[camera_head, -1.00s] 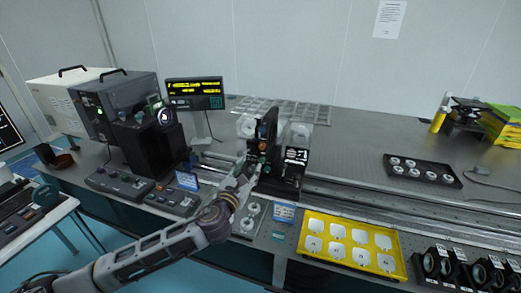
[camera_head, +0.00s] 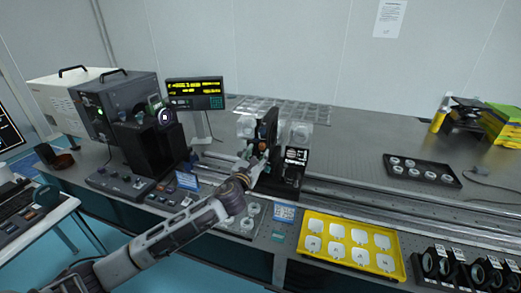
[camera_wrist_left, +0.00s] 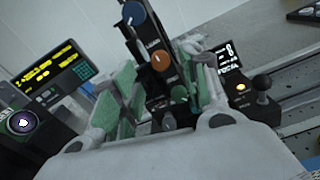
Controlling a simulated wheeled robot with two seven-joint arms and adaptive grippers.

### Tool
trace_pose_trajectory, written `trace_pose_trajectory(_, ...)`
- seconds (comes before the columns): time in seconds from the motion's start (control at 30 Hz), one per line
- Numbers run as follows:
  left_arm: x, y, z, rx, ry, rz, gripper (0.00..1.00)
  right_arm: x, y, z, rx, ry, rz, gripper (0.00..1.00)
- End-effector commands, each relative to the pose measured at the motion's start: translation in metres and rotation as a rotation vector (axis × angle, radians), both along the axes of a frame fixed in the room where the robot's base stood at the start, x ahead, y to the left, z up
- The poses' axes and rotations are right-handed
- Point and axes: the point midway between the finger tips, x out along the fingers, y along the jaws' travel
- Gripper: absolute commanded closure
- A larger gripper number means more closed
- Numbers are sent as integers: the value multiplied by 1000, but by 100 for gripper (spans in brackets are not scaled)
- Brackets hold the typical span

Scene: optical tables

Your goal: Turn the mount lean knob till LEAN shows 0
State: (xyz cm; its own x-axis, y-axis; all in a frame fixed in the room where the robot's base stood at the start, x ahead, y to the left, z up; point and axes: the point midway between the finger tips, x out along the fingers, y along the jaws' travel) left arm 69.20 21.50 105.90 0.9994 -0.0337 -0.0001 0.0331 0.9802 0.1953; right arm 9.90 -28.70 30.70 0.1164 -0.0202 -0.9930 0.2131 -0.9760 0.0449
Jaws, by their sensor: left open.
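The dark upright mount (camera_head: 268,142) stands on the rail; in the left wrist view its column carries a blue knob (camera_wrist_left: 133,12), an orange knob (camera_wrist_left: 161,61) and a green knob (camera_wrist_left: 178,92). Their labels are too small to read, so I cannot tell which is the lean knob. My left gripper (camera_head: 256,160) is at the front of the mount. In the left wrist view its green-padded fingers (camera_wrist_left: 158,88) are apart, on either side of the column's lower part. I cannot tell whether they touch a knob. The yellow-on-black readout (camera_head: 196,88) is lit, but its values are not legible.
A small display (camera_wrist_left: 229,58) and a black ball-topped lever (camera_wrist_left: 262,84) sit right of the fingers. A yellow tray (camera_head: 312,258) lies at the front edge, with dark ring holders (camera_head: 455,268) to its right. Long rails (camera_head: 370,195) run rightward.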

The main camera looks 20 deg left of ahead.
Motion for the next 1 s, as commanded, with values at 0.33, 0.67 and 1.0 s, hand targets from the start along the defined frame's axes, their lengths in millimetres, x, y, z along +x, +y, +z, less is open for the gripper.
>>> trace_pose_trajectory(0.33, 32, -1, 1, -1, 0, 1, 55, -20, -8, 0, -9, 22, 3, 55)
trace_pose_trajectory(0.67, 45, -2, 0, 1, 0, 0, 55, -11, -14, 1, -16, 13, 4, 55)
trace_pose_trajectory(1.0, 45, -2, 0, 0, 0, 0, 64, 2, -11, 2, -12, -2, 4, 55)
